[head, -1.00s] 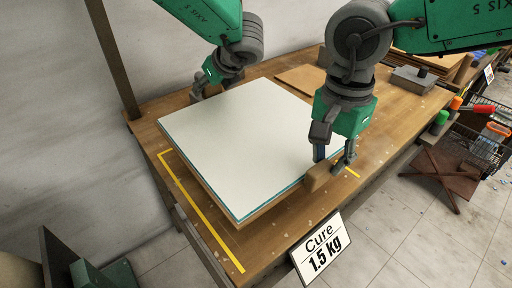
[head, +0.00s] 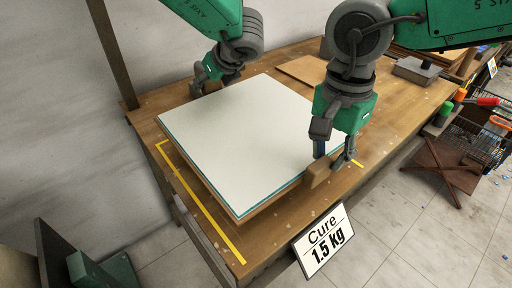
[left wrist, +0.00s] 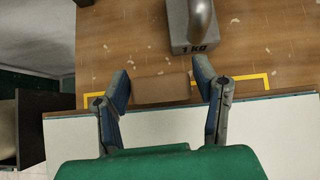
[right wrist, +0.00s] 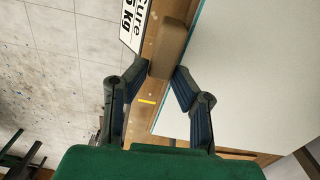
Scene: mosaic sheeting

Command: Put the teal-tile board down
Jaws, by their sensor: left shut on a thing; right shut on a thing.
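The teal-tile board (head: 245,130) has a pale, plain top sheet, a thin teal edge and a wooden base. It looks about level over the workbench (head: 165,95), within or near a yellow tape outline (head: 205,208); I cannot tell whether it touches the bench. My left gripper (head: 203,85) is at its far left side, with fingers either side of a wooden handle block (left wrist: 160,89). My right gripper (head: 334,158) is shut on the near right handle block (head: 318,172), which also shows in the right wrist view (right wrist: 168,52). The tile faces are not visible.
A grey 1 kg weight (left wrist: 192,30) stands on the bench beyond the left handle. A thin brown panel (head: 303,69) lies behind the board. A "Cure 1.5 kg" sign (head: 323,240) hangs at the front edge. A wire basket (head: 470,128) stands at right.

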